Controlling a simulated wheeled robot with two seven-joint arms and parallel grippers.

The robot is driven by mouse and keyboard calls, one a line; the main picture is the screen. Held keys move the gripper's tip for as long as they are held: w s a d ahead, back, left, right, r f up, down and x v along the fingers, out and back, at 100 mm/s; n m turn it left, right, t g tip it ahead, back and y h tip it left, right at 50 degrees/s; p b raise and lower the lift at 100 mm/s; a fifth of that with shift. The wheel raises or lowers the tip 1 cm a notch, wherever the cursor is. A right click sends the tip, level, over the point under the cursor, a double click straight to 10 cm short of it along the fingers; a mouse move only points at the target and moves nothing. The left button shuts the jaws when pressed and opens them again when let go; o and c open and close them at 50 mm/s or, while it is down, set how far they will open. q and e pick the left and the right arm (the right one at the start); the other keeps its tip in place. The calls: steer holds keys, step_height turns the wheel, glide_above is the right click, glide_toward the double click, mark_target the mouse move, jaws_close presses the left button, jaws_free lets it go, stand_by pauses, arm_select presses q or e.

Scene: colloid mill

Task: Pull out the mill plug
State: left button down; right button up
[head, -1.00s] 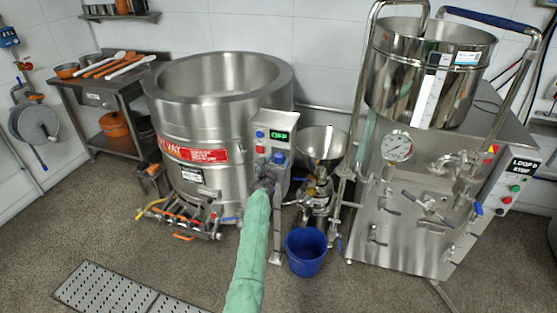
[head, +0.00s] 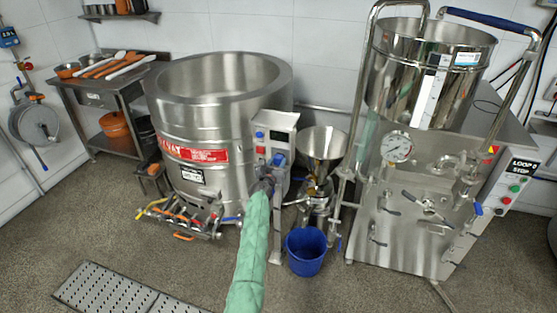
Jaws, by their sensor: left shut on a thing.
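The mill's control box (head: 284,126) stands on a post in front of the steel vat, its display (head: 279,135) dark. The blue mill plug (head: 277,160) shows at the lower front of the box. My left gripper (head: 270,175), at the end of the green-sleeved arm, is just below the box and shut on the plug; its fingers are small and partly hidden. I cannot tell if the plug is clear of its socket. The mill with its funnel hopper (head: 323,144) stands right of the box. My right gripper is not in view.
A blue bucket (head: 306,251) stands on the floor below the mill. The large vat (head: 205,125) is behind my left arm, with valves (head: 185,217) at its foot. A steel machine (head: 425,200) fills the right. The floor in front is clear beside a drain grate (head: 118,290).

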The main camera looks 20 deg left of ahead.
mark_target(277, 162)
arm_select(q)
steer(key=shift+s+a+p, duration=0.1)
steer(key=shift+s+p, duration=1)
steer(key=shift+s, duration=1.6)
steer(key=shift+r, duration=0.1)
